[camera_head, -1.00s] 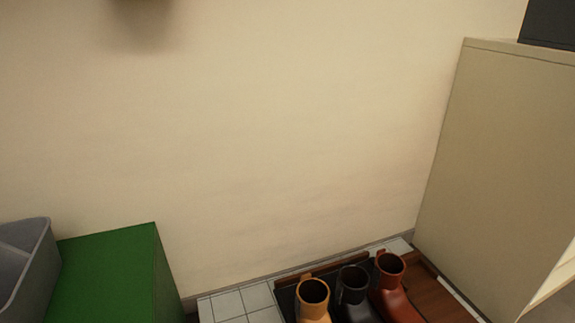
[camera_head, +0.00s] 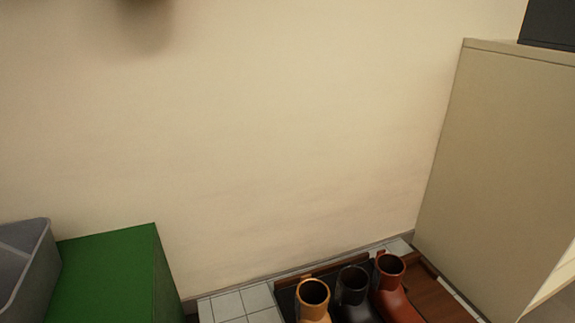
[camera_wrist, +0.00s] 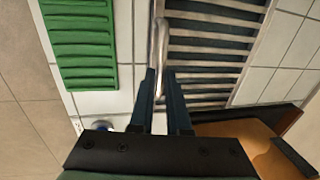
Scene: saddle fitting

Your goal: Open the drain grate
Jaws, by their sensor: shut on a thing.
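The drain grate (camera_wrist: 256,50) shows in the wrist view, a pale metal frame with several cross bars over dark gaps. A rounded metal handle (camera_wrist: 160,42) stands along its left side. My gripper (camera_wrist: 159,76) is shut on this handle, with one dark finger on each side. I cannot tell from this view whether the grate is raised. The head view shows neither the grate nor my gripper.
A green ridged object (camera_wrist: 80,45) lies left of the grate on pale tiles. A brown and tan object (camera_wrist: 240,130) is close at right. The head view shows several boots (camera_head: 352,285), a green box (camera_head: 110,265), a grey bin (camera_head: 25,265) and a beige cabinet (camera_head: 490,160).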

